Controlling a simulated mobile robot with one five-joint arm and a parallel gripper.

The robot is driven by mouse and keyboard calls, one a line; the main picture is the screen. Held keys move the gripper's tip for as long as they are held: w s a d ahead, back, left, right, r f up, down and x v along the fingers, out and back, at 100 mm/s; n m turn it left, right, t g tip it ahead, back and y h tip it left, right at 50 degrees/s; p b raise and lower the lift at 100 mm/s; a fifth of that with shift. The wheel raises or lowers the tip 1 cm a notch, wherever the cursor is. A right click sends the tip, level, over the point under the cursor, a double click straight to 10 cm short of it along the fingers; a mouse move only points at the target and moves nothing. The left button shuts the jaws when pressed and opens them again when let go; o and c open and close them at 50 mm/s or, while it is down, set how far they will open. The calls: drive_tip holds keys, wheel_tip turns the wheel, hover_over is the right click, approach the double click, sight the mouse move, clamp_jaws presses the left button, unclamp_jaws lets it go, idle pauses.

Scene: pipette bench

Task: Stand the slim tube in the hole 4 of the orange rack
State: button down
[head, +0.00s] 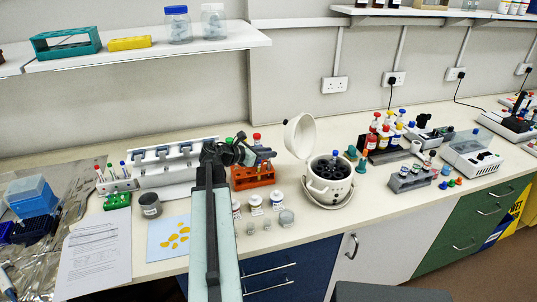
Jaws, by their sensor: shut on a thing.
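The orange rack (253,180) stands on the bench just beyond and right of my arm, with holes along its front and top. My gripper (246,155) is above the rack's left and middle part, close to its top. It appears shut on a slim tube with a red cap (257,137), which looks upright. The tube's lower end is hidden by the gripper and the items around it, so I cannot tell whether it is in a hole. Hole 4 cannot be made out. Blue and dark parts crowd the rack's top.
A white round centrifuge (329,188) with its lid raised stands right of the rack. Small white jars (256,203) stand in front of it. A white pipette stand (175,165) is on the left, and a green rack (117,200) is farther left.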

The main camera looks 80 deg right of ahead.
drive_tip(key=shift+f, duration=0.15)
drive_tip(key=shift+f+b, duration=0.8)
drive_tip(key=shift+b, duration=0.1)
drive_tip(key=c, duration=1.2)
unclamp_jaws()
drive_tip(key=shift+c, duration=0.2)
drive_tip(key=shift+r, duration=0.1)
drive_tip(key=p+v, duration=0.3)
drive_tip(key=v, duration=0.4)
drive_tip(key=shift+w+a, duration=0.3)
drive_tip(key=shift+r, duration=0.1)
